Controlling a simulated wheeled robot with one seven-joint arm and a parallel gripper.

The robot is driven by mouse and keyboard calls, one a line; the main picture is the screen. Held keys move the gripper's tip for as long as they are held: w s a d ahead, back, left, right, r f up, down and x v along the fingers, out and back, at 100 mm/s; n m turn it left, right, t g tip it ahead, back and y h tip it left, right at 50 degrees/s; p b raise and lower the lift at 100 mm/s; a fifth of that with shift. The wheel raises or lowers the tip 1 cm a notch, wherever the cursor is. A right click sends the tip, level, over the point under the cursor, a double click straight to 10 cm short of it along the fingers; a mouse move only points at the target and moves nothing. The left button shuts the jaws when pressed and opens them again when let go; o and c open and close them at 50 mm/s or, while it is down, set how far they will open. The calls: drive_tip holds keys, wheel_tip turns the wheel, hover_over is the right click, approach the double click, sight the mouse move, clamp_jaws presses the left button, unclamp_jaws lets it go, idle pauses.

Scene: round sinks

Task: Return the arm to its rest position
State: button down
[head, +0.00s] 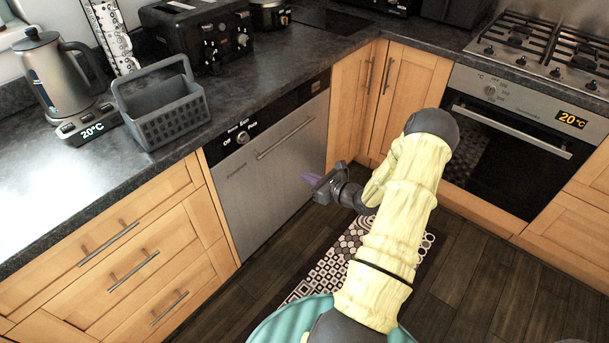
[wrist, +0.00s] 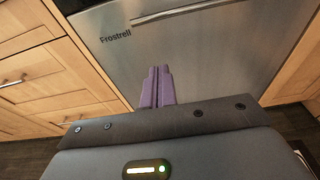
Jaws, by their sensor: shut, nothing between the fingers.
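My gripper (head: 309,178) is at the end of my arm, in front of the dishwasher and above the patterned floor mat. In the wrist view its purple fingers (wrist: 157,87) are together with nothing between them. The steel dishwasher (head: 270,155) has its door closed; its front also fills the middle of the wrist view (wrist: 215,50). The fingers point towards the dishwasher front; I cannot tell the exact gap. My arm is bent and reaches forward from the bottom of the head view.
A dark worktop (head: 285,75) carries a kettle (head: 55,80), a grey basket (head: 165,112) and a black toaster (head: 200,38). Closed wooden drawers (head: 125,260) stand left. An oven (head: 515,140) stands right. The dark floor (head: 490,270) at the right is clear.

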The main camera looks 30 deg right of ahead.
drive_tip(key=shift+w+a, duration=0.1)
idle(0.3)
